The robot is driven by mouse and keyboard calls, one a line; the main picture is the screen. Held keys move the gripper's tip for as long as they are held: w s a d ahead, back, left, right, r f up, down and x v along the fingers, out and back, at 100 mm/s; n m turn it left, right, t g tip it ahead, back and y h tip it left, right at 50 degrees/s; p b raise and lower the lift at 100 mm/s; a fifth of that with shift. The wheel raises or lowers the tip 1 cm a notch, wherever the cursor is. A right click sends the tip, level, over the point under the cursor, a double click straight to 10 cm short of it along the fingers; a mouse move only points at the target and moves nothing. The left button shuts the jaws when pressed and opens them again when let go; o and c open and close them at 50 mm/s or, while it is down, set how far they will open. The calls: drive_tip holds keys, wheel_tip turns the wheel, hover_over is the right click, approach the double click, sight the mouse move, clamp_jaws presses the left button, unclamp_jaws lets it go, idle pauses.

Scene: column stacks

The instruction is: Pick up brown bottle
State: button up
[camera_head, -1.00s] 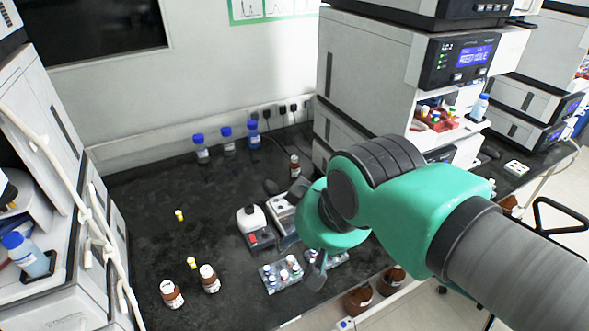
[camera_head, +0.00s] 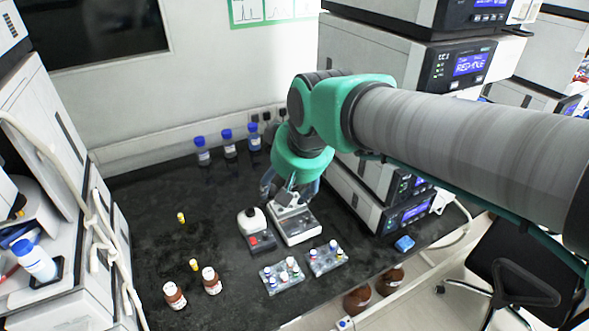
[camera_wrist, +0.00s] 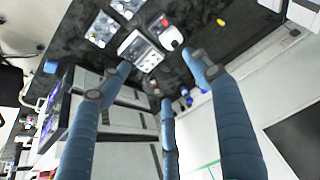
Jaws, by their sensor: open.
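Two small brown bottles with white caps stand upright at the front left of the bench in the head view, the left one (camera_head: 174,295) and the right one (camera_head: 211,281). My gripper (camera_head: 290,193) is well apart from them, at the back of the bench over a white balance-like device (camera_head: 297,222). In the wrist view my gripper (camera_wrist: 160,77) has its fingers spread with nothing held. A small brownish thing (camera_wrist: 154,87) shows between the fingers, perhaps another bottle; it is too small to tell. My arm hides that back area in the head view.
Several blue-capped bottles (camera_head: 228,143) stand along the back wall. A small white-and-grey device (camera_head: 255,229) is beside the balance. Vial racks (camera_head: 283,275) lie in front. Instrument stacks (camera_head: 372,200) rise at right and left. The left-middle bench is mostly clear.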

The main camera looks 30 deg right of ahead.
drive_tip(key=w+d+f+p, duration=0.2)
drive_tip(key=w+d, duration=0.2)
drive_tip(key=w, duration=0.6)
drive_tip(key=w+d+f+p, duration=0.15)
drive_tip(key=w+d, duration=0.25)
drive_tip(key=w, duration=0.5)
drive_tip(key=w+d+f+p, duration=0.2)
drive_tip(key=w+d+p, duration=0.1)
drive_tip(key=w, duration=0.7)
drive_tip(key=w+d+f+p, duration=0.2)
drive_tip(key=w+d+f, duration=0.6)
drive_tip(key=f, duration=0.3)
drive_tip(key=w+d+f+m+p, duration=0.1)
drive_tip(key=w+d+f+p, duration=0.2)
drive_tip(key=w+d+f, duration=0.4)
wheel_tip(320, 180, down, 5)
drive_tip(key=shift+w+d+r+g+h, duration=0.1)
drive_tip(key=shift+w+d+g+h, duration=0.25)
drive_tip(key=shift+d, duration=0.3)
drive_tip(key=shift+x, duration=4.35)
drive_tip(key=shift+s, duration=0.15)
drive_tip(key=shift+s+b+x, duration=0.15)
drive_tip(key=shift+b+x, duration=0.05)
drive_tip(key=shift+x, duration=1.15)
drive_tip(key=shift+s+b+x, duration=0.1)
drive_tip(key=shift+b+x, duration=0.05)
drive_tip(key=shift+x, duration=1.2)
